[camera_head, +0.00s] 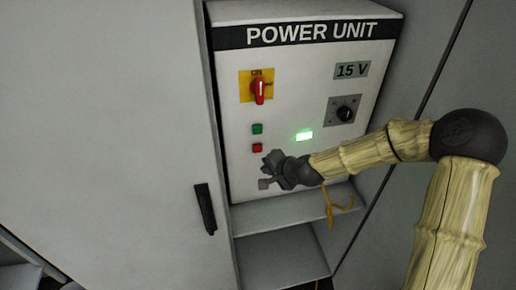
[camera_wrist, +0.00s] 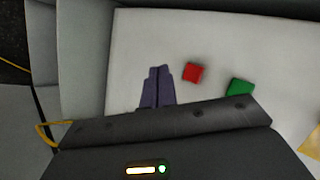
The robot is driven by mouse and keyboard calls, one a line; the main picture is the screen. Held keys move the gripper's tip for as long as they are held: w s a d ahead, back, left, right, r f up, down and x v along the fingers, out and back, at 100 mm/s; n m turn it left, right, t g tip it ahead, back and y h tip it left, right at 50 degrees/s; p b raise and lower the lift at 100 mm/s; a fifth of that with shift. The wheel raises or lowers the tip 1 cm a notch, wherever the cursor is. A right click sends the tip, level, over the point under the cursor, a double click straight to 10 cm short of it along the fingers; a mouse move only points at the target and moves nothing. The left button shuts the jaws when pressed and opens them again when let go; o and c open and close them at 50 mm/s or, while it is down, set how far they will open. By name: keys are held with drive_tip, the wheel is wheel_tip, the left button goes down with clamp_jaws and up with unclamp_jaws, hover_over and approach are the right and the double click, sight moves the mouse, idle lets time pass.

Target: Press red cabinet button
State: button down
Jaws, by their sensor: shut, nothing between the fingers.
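The red button (camera_head: 257,148) is a small square on the front of the white power unit (camera_head: 290,100), just below the green button (camera_head: 257,129). In the wrist view the red button (camera_wrist: 193,72) lies just right of the fingertips, with the green button (camera_wrist: 240,87) further right. My gripper (camera_head: 268,172) is near the panel, below and slightly right of the red button in the head view. In the wrist view my gripper (camera_wrist: 159,70) has its fingers together with nothing between them. The fingertips appear beside the red button; their distance from the panel is unclear.
A red rotary switch (camera_head: 259,90) on a yellow plate sits above the buttons. A cabinet door (camera_head: 110,140) with a black handle (camera_head: 205,208) stands at left. A yellow cable (camera_head: 329,208) hangs below.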

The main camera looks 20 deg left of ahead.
sight(257, 153)
drive_tip(key=w+a+p, duration=0.1)
drive_tip(key=w+a, duration=0.2)
drive_tip(key=w, duration=0.2)
drive_tip(key=shift+w+a+p, duration=0.15)
drive_tip(key=shift+p, duration=0.25)
drive_tip(key=shift+w, duration=0.1)
idle(1.7)
drive_tip(key=shift+w+a, duration=0.2)
drive_tip(key=shift+w, duration=0.05)
drive_tip(key=shift+w+a, duration=0.25)
drive_tip(key=shift+w, duration=0.15)
idle(0.9)
idle(0.3)
drive_tip(key=shift+s+d+b, duration=0.5)
drive_tip(key=shift+s+b, duration=0.05)
drive_tip(key=shift+s, duration=0.2)
